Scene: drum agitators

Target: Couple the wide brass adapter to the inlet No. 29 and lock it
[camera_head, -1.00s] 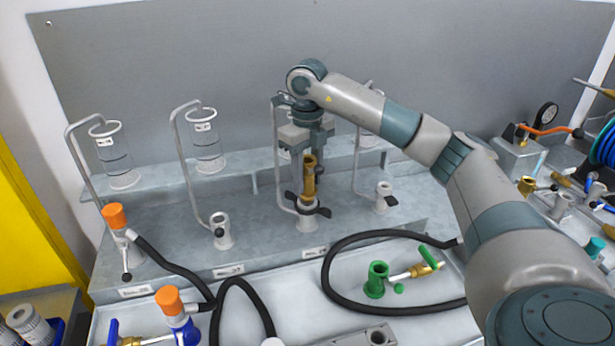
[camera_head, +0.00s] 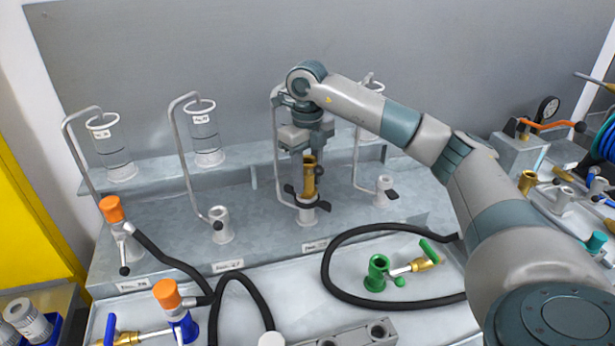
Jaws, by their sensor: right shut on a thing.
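The brass adapter (camera_head: 309,182) stands upright between the fingers of my right gripper (camera_head: 309,158), which is shut on it. Its lower end is at the mouth of a pale grey inlet (camera_head: 307,213), the third from the left on the metal bench. The two look in line and touching, but I cannot tell how deep the adapter sits. Black lever arms (camera_head: 323,206) stick out on both sides of this inlet's top. The label (camera_head: 314,246) in front of it is too small to read surely. My left gripper is not in view.
Other inlets stand to the left (camera_head: 220,228) and right (camera_head: 384,192), with bent pipes and clear cylinders (camera_head: 204,135) behind. An orange-topped coupling (camera_head: 112,210) sits on the leftmost inlet. A black hose and a green coupling (camera_head: 377,273) lie in front. Fittings crowd the far right.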

